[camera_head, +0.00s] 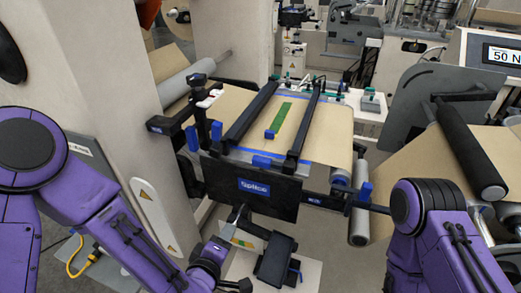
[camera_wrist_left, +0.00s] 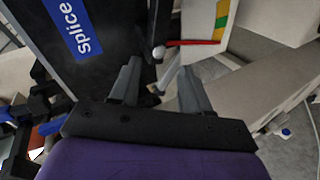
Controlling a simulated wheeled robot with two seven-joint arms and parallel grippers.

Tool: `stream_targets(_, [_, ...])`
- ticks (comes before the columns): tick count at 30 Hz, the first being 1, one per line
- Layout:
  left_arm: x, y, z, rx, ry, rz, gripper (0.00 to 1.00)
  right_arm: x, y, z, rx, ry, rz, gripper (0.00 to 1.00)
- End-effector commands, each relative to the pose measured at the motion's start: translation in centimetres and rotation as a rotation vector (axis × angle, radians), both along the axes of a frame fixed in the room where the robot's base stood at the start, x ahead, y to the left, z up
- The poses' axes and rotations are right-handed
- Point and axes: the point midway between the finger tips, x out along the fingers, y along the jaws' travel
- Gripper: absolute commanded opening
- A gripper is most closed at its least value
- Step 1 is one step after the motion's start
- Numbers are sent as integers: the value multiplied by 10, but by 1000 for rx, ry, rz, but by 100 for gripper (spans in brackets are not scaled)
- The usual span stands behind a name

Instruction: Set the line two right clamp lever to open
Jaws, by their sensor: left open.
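The splice table has a black front panel with a blue Splice label (camera_head: 253,187); the label also shows in the left wrist view (camera_wrist_left: 72,25). Below the panel is a small lever with a pale ball knob (camera_wrist_left: 158,52), beside a plate with green, yellow and red bands (camera_wrist_left: 221,17); the plate also shows in the head view (camera_head: 244,239). I cannot tell whether this lever is the line two right clamp lever. My left gripper (camera_wrist_left: 159,88) is open and empty, with the knob just beyond its fingertips. My right gripper is out of view.
Two black bars (camera_head: 251,115) cross the brown paper web (camera_head: 335,130). Blue handles (camera_head: 365,190) stand at the table's sides. A beige machine column (camera_head: 105,75) is close on the left. A dark box (camera_head: 276,258) stands below the panel.

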Motion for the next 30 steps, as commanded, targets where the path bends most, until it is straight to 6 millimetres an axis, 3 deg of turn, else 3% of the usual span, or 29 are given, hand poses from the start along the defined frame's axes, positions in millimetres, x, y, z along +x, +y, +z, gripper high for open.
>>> stream_targets(1, [12, -21, 53, -113, -109, -1, 47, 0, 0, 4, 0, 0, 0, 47])
stream_targets(3, [18, -43, 109, -249, -223, -15, 47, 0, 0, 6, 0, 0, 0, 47])
stream_targets(6, [17, -61, 160, -370, -320, -36, 47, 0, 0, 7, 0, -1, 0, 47])
stream_targets(7, [17, -64, 168, -393, -335, -41, 47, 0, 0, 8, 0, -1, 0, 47])
stream_targets(11, [26, -72, 181, -421, -354, -47, 47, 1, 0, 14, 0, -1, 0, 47])
stream_targets(22, [100, -96, 180, -415, -351, -49, 47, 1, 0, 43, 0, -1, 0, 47])
stream_targets(30, [116, -102, 176, -415, -351, -51, 47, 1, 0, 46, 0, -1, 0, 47])
